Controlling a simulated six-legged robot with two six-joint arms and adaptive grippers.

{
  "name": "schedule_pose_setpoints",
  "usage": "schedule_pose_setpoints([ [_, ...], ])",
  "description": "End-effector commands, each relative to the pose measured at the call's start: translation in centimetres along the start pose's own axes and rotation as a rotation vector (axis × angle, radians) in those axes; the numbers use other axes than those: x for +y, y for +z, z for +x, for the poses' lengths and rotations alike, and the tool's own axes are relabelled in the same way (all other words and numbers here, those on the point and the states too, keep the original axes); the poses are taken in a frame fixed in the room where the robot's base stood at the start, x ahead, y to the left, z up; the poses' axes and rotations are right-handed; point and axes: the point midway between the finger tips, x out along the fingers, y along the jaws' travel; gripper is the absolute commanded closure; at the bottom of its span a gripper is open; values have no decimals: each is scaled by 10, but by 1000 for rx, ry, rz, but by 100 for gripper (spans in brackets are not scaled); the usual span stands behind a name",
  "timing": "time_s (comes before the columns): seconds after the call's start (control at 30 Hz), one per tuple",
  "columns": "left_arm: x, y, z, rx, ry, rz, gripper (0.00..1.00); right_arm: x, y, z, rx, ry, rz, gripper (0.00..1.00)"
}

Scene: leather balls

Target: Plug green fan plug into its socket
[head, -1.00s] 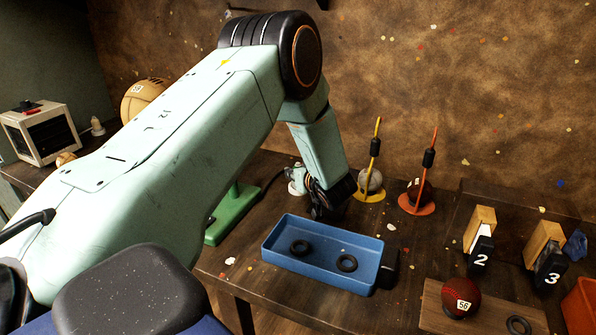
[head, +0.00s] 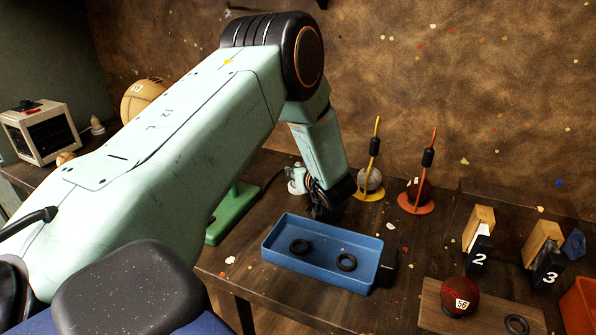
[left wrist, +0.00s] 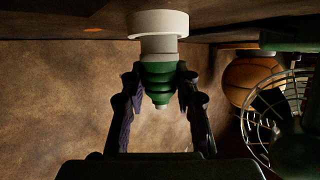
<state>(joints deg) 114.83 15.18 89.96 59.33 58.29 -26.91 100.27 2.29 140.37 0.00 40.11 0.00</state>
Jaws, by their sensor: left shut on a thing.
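The green plug (left wrist: 160,78) is between the two dark fingers of my left gripper (left wrist: 160,92) in the left wrist view. The fingers are shut on its ribbed body. A pale collar joins the plug to a wide white round socket (left wrist: 159,22) against the dark tabletop. Plug and socket are in line and look touching; I cannot tell how deep the plug sits. In the head view my left gripper (head: 325,200) is above the table behind the blue tray, and the socket (head: 297,187) shows beside it. The fan's green stand (head: 228,215) is partly hidden by my arm.
A blue tray (head: 275,244) with two black rings stands in front of my gripper. Yellow (head: 369,193) and orange (head: 417,205) stands with balls are to the right. The fan's wire cage (left wrist: 252,122) and an orange ball (left wrist: 243,80) are at right in the wrist view.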

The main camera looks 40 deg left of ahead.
Motion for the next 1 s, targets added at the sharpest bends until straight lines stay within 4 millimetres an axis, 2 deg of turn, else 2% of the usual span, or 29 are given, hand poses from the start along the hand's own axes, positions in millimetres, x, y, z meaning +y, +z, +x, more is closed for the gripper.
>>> schedule_pose_setpoints([
  [1.0,0,8,4,1,1,0,100,0,0,2,0,0,0,60],
])
